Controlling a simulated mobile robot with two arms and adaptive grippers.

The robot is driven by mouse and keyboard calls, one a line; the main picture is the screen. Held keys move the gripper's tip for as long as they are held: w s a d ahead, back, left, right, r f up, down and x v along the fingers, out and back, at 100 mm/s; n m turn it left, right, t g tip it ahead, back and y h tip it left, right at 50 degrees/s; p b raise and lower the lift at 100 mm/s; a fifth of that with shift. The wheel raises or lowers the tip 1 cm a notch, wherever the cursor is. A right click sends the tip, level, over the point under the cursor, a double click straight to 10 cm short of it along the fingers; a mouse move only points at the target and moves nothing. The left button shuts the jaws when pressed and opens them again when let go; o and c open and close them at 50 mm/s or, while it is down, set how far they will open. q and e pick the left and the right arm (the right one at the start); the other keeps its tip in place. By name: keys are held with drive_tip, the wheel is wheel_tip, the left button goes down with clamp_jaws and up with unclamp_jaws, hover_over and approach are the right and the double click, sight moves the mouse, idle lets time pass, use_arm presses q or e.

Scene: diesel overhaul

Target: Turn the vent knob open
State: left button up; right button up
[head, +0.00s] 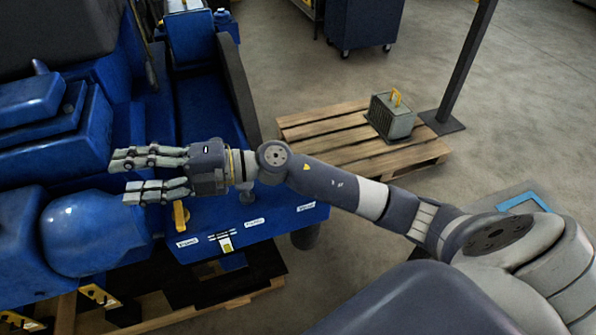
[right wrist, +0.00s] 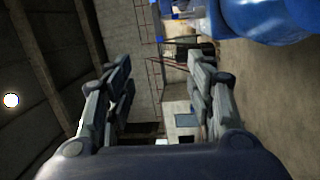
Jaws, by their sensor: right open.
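My right gripper (head: 124,176) reaches in from the right over the blue engine (head: 75,230), its fingers pointing left. The fingers are apart with nothing between them. In the right wrist view the same gripper (right wrist: 165,82) shows two spread fingers and empty space between. A yellow handle (head: 181,216) stands on the blue ledge just below the lower finger, near a white label. A small grey knob-like part (head: 248,197) sits on the ledge below the wrist. The labels are too small to read, so I cannot tell which part is the vent knob. My left gripper is out of view.
A row of white labels (head: 254,222) and a yellow-and-white latch-like part (head: 226,242) are on the ledge's front. The rounded blue housing lies close below the fingers. A wooden pallet (head: 340,145) with a grey-green box (head: 391,116) and a dark post (head: 465,65) stand behind my right arm.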

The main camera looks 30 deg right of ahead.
drive_tip(key=d+f+n+g+h, duration=0.55)
drive_tip(key=d+f+h, duration=0.35)
drive_tip(key=d+f, duration=0.2)
drive_tip(key=d+m+g+h+p, duration=0.1)
drive_tip(key=d+m+h, duration=0.2)
drive_tip(key=d+h, duration=1.25)
drive_tip(key=d+f+y+p, duration=0.1)
drive_tip(key=d+f+y, duration=0.1)
drive_tip(key=f, duration=0.1)
drive_tip(key=d+f+y+p, duration=0.1)
drive_tip(key=d+f+y, duration=0.1)
drive_tip(key=f, duration=0.1)
drive_tip(key=w+d+f+y+p, duration=0.1)
drive_tip(key=d+f+y+p, duration=0.1)
drive_tip(key=f, duration=0.1)
drive_tip(key=shift+d+f+y, duration=0.2)
drive_tip(key=shift+d+y, duration=0.05)
drive_tip(key=shift+d, duration=0.1)
drive_tip(key=shift+f, duration=0.4)
drive_tip(key=c, duration=1.1)
